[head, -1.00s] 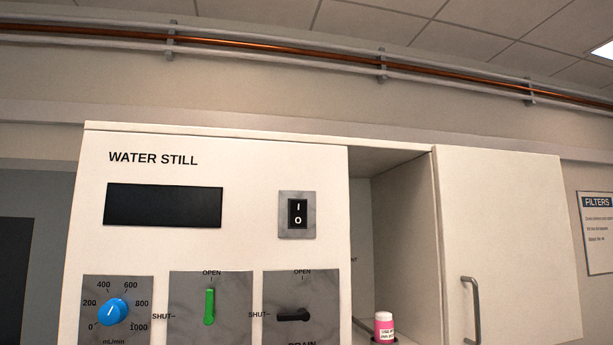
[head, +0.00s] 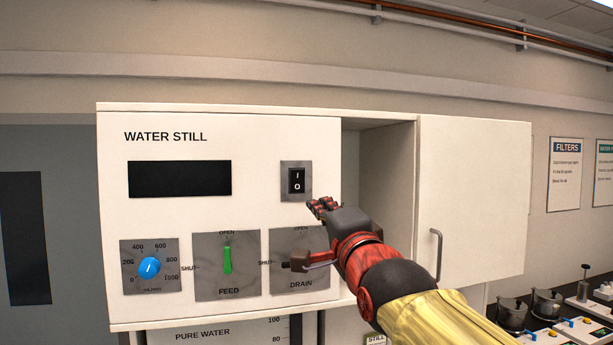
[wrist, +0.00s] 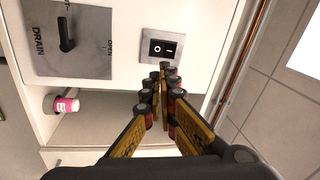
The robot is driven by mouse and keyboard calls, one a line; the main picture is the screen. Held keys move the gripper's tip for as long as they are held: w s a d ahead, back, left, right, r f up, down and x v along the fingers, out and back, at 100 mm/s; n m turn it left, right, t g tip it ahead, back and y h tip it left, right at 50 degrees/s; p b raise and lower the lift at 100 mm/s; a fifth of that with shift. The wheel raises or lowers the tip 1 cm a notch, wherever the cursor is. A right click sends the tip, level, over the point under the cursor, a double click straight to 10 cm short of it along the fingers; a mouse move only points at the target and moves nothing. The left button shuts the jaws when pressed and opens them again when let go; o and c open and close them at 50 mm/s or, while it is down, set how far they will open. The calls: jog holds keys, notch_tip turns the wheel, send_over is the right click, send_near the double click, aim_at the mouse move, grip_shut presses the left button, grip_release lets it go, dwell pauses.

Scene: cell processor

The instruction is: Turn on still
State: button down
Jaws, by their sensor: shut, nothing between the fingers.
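The water still (head: 220,215) is a white wall cabinet with a dark, blank display (head: 180,179). Its black rocker switch (head: 297,181), marked I above and O below, sits on a grey plate; which side is pressed I cannot tell. The switch also shows in the wrist view (wrist: 162,48). My gripper (head: 322,207) is shut and empty, just below and right of the switch. In the wrist view the fingertips (wrist: 166,72) are together beside the switch plate; contact is not clear.
The green feed lever (head: 227,260) points up to OPEN. The black drain lever (wrist: 66,36) points toward SHUT, partly hidden by my arm in the head view. A blue dial (head: 149,268) is at left. A pink-labelled bottle (wrist: 66,105) stands in the open compartment.

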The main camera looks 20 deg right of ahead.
aim_at(300, 173)
jog(key=shift+s+r+m+t, duration=0.1)
jog(key=shift+r+m+t, duration=0.3)
jog(key=shift+r+m, duration=0.6)
jog(key=shift+f, duration=0.2)
jog(key=p+x, duration=0.4)
jog(key=x, duration=1)
